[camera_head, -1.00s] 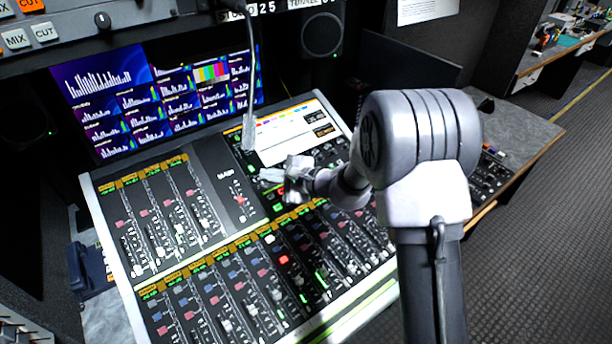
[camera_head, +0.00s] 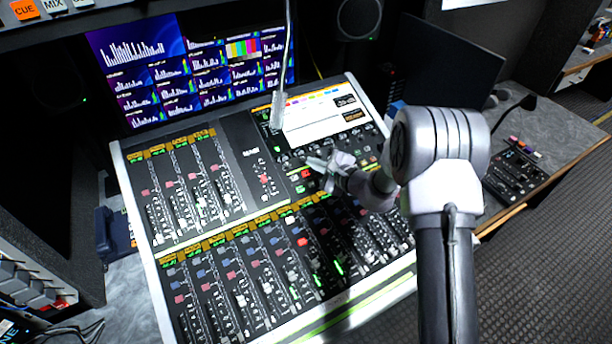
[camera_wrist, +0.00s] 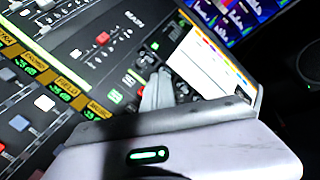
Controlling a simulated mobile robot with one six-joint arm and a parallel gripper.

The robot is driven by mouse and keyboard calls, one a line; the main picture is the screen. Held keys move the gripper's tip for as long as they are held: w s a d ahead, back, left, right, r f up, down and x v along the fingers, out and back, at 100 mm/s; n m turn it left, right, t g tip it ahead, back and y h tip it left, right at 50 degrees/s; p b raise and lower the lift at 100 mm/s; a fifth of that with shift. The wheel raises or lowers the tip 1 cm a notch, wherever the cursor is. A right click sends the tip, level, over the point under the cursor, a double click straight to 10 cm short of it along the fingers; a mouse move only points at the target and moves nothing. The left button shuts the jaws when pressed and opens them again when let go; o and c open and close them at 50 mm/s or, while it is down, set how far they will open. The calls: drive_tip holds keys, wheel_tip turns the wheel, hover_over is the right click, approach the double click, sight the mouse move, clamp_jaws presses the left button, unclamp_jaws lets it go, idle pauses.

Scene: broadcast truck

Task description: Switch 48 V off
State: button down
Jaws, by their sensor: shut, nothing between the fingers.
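The mixing console (camera_head: 232,150) lies across the desk, covered with faders, knobs and lit buttons. I cannot read a 48 V label in either view. My gripper (camera_head: 313,162) is shut and empty over the console, right of the MAIN strip (camera_head: 262,170) and below the white screen panel (camera_head: 312,118). In the wrist view its narrow fingers (camera_wrist: 157,92) point at the knob area beside small green-lit buttons (camera_wrist: 117,97). Whether the fingertips touch the panel I cannot tell. The fingers and wrist housing hide part of the controls.
A monitor (camera_head: 150,75) with level meters stands behind the console. A thin gooseneck microphone (camera_head: 277,110) hangs over the console, left of the white panel. A dark screen (camera_head: 450,65) stands behind my arm. A small control panel (camera_head: 520,175) lies on the right desk.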

drive_tip(key=f+b, duration=0.1)
drive_tip(key=w+f+b, duration=0.1)
drive_tip(key=f, duration=0.1)
drive_tip(key=a+f+b, duration=0.1)
drive_tip(key=shift+w+f, duration=0.15)
drive_tip(key=shift+f, duration=0.1)
drive_tip(key=shift+w+a+f, duration=0.1)
drive_tip(key=shift+w+f, duration=0.05)
drive_tip(key=shift+f, duration=0.05)
drive_tip(key=shift+f+b, duration=0.15)
drive_tip(key=shift+b, duration=0.25)
idle(1.3)
drive_tip(key=shift+w+a+f+b, duration=0.1)
drive_tip(key=shift+w+f+b, duration=0.1)
drive_tip(key=shift+b, duration=0.2)
drive_tip(key=shift+f+b, duration=0.4)
drive_tip(key=shift+b, duration=0.15)
idle(0.5)
drive_tip(key=shift+r, duration=0.1)
drive_tip(key=shift+s+r, duration=0.2)
drive_tip(key=shift+r, duration=0.5)
drive_tip(key=shift+s+d+r+p, duration=0.25)
drive_tip(key=shift+r+p, duration=0.15)
drive_tip(key=shift+r, duration=0.35)
drive_tip(key=shift+s+d+r+p, duration=0.25)
drive_tip(key=shift+r+p, duration=0.2)
drive_tip(key=shift+r, duration=0.35)
drive_tip(key=shift+s+d+r+p, duration=0.15)
drive_tip(key=shift+s+r+p, duration=0.2)
drive_tip(key=shift+r, duration=0.4)
